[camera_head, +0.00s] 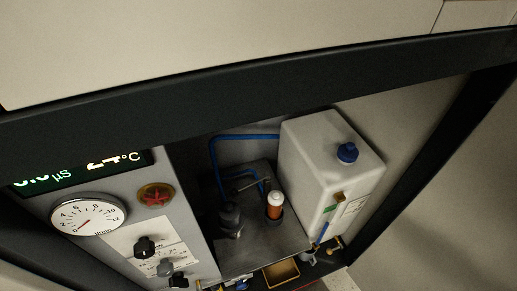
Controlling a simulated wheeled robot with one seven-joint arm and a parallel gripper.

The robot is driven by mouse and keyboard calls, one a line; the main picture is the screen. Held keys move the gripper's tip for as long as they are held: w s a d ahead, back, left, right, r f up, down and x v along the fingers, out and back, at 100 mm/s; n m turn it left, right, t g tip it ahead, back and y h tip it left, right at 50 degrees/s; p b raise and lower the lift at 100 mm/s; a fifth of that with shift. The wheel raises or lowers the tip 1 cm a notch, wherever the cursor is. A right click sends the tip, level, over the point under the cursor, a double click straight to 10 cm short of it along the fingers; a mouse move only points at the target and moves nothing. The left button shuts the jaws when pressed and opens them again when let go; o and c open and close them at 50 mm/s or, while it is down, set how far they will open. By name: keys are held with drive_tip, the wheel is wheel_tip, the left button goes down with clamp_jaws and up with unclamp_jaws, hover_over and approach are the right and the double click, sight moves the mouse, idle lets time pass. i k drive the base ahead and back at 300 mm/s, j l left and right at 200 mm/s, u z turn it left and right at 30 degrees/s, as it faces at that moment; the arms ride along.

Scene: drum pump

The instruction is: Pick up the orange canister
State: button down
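The orange canister (274,205) stands upright inside the machine's recess, left of the white tank. It has a white cap and an orange-brown body, and its lower end sits in a dark ring-like holder. A blue hose runs close behind it on the left. My gripper is not in view, so its state and its place relative to the canister do not show.
A white tank (318,165) with a blue cap (347,152) stands right of the canister. A dark fitting (230,217) is close on its left. A control panel with a gauge (87,214) and knobs fills the left. A dark frame beam (250,88) crosses above.

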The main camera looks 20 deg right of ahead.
sight(276, 198)
drive_tip(key=i+l+u, duration=0.1)
drive_tip(key=u, duration=0.3)
drive_tip(key=i+l+u, duration=0.1)
drive_tip(key=l+u, duration=0.25)
